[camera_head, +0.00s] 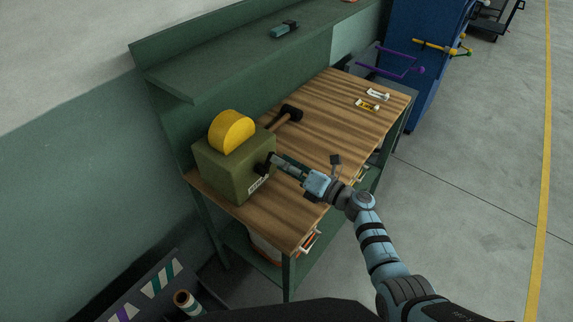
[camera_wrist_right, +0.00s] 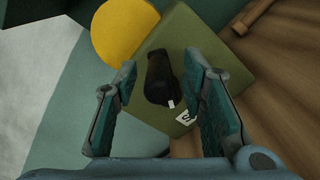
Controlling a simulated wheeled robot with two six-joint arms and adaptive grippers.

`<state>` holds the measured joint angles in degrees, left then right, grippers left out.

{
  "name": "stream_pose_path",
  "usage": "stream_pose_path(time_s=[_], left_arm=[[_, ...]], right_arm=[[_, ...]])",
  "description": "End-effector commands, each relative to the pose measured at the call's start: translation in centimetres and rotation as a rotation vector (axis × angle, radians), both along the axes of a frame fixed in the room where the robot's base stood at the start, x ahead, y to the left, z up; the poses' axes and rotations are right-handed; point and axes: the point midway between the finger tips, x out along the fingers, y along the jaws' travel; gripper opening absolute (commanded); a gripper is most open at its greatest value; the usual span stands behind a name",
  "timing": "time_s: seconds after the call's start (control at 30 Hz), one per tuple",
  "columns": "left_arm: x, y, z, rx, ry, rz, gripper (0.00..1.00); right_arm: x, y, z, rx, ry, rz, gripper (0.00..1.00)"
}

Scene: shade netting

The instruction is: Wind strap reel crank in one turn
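The strap reel is an olive-green box (camera_head: 224,165) with a yellow disc (camera_head: 231,132) standing out of its top, at the near left end of the wooden bench. Its black crank (camera_head: 262,169) is on the side facing my right arm, partly hidden by the gripper. My right gripper (camera_head: 271,164) is at the crank. In the right wrist view, the black crank (camera_wrist_right: 160,78) lies between the two spread fingers, with gaps showing on both sides. The green box (camera_wrist_right: 180,45) and yellow disc (camera_wrist_right: 122,28) are behind it. My left gripper is not in view.
A mallet (camera_head: 287,116) lies behind the box on the bench top (camera_head: 330,110). Small tubes (camera_head: 370,100) lie at the far end. A green shelf (camera_head: 235,65) overhangs the back. A blue cabinet (camera_head: 420,60) stands beyond; open floor is at right.

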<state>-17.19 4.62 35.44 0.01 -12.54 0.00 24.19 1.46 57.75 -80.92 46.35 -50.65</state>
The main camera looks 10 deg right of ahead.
Motion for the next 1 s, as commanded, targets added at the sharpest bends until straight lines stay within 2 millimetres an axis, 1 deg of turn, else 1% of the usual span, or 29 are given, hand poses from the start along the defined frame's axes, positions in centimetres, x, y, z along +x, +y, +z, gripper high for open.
stream_pose_path(time_s=[0.07, 0.17, 0.4, 0.5, 0.6, 0.83, 0.93, 0.97, 1.0], left_arm=[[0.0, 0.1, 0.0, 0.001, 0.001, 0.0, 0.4], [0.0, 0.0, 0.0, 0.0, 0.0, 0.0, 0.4], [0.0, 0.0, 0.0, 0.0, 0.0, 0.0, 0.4], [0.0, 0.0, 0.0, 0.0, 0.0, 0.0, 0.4], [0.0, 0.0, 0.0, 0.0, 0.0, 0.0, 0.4], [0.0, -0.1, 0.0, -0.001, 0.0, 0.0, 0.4], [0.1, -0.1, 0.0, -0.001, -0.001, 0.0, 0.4], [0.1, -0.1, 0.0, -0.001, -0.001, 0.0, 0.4], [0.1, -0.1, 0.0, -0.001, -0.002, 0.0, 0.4]], right_arm=[[-0.3, -0.4, 0.0, -0.001, -0.001, -0.001, 0.38], [-1.6, -1.7, -0.1, -0.003, 0.0, 0.0, 0.38], [-6.3, -6.4, -0.2, -0.004, 0.002, -0.001, 0.38], [-7.7, -7.7, -0.1, -0.003, 0.002, 0.0, 0.38], [-8.4, -8.4, -0.1, -0.001, 0.001, 0.0, 0.38], [-8.5, -8.5, 0.0, 0.0, 0.0, 0.0, 0.38], [-8.4, -8.7, -0.4, 0.021, 0.02, -0.014, 0.22], [-8.4, -9.0, -0.8, 0.043, 0.042, -0.031, 0.17], [-8.4, -9.6, -1.7, 0.092, 0.087, -0.066, 0.1]])
